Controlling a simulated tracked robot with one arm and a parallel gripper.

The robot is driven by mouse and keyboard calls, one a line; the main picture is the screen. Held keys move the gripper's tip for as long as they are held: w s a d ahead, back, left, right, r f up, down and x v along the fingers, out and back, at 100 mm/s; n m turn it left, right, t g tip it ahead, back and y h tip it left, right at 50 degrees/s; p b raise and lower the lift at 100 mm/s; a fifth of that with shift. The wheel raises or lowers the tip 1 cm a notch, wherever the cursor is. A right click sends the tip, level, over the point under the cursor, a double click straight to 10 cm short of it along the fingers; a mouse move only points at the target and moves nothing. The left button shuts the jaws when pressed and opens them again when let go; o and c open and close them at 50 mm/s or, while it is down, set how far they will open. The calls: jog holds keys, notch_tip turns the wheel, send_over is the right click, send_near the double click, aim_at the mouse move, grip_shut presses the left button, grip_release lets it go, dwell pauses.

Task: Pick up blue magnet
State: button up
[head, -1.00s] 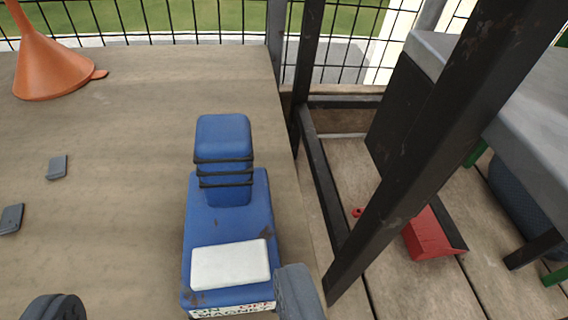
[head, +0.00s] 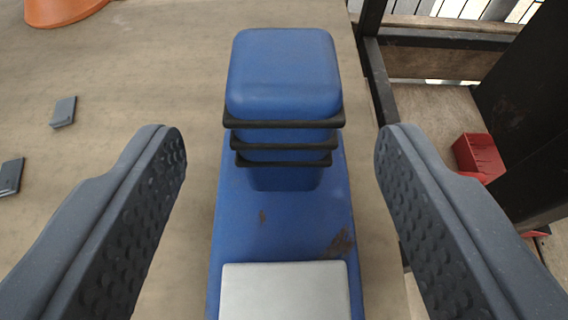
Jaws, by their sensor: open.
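The blue magnet (head: 283,215) stands on the wooden surface in the middle of the head view. It has a blue block-shaped handle (head: 284,75) with black bands and a pale plate (head: 285,292) on its near part. My gripper (head: 282,145) is open, with one dark studded finger on the left and one on the right of the magnet. Neither finger appears to touch it. The near end of the magnet is cut off by the bottom of the picture.
An orange funnel (head: 62,10) is at the top left. Small dark grey pieces (head: 64,112) lie on the wooden surface (head: 120,80) at the left. Dark metal posts (head: 378,85) and a red dustpan (head: 474,157) are at the right, beyond the surface's edge.

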aim_at(286, 150)
jog(key=shift+w+f+b, duration=0.35)
jog(key=shift+w+f, duration=0.1)
jog(key=shift+w, duration=0.05)
jog(key=shift+b+x, duration=0.65)
jog(key=shift+x, duration=1.25)
jog(key=shift+d, duration=0.1)
grip_shut()
